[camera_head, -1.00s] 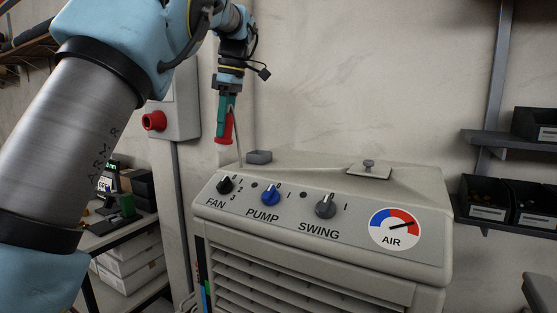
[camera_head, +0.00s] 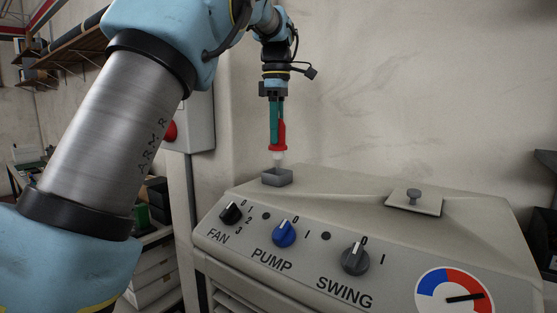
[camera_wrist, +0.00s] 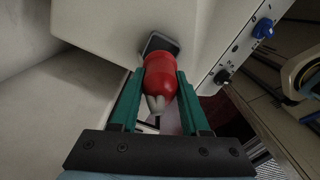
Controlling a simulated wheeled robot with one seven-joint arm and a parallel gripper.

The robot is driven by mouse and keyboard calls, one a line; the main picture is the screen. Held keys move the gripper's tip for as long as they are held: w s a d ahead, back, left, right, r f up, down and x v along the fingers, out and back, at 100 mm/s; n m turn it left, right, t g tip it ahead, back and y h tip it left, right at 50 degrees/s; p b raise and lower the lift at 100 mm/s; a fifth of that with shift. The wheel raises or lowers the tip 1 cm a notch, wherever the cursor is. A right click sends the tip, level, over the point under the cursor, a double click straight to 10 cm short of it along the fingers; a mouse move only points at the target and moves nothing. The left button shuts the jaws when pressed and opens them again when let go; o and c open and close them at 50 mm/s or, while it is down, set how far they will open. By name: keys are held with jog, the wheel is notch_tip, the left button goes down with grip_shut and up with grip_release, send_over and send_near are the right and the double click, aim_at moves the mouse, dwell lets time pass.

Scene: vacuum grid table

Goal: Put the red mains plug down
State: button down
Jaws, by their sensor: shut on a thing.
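The red mains plug (camera_head: 282,135) is held between the green fingers of my gripper (camera_head: 276,122), which point down. A pale part of the plug shows below the red. It is right above a small grey open box (camera_head: 277,179) on the back left of the cooler's top. I cannot tell whether the plug touches the box. In the wrist view the plug (camera_wrist: 161,70) fills the gap between both fingers (camera_wrist: 160,88), and the grey box (camera_wrist: 165,43) lies just beyond it, partly hidden by it.
The beige cooler (camera_head: 330,205) has knobs marked FAN (camera_head: 231,212), PUMP (camera_head: 284,233) and SWING (camera_head: 355,258) on its front slope. A raised plate with a small knob (camera_head: 413,197) is right of the box. The wall (camera_head: 420,90) is close behind.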

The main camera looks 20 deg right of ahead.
aim_at(277, 153)
jog(key=shift+f+p, duration=0.6)
jog(key=shift+f, duration=2.35)
jog(key=shift+c, duration=1.9)
grip_release()
jog(key=shift+r, duration=0.1)
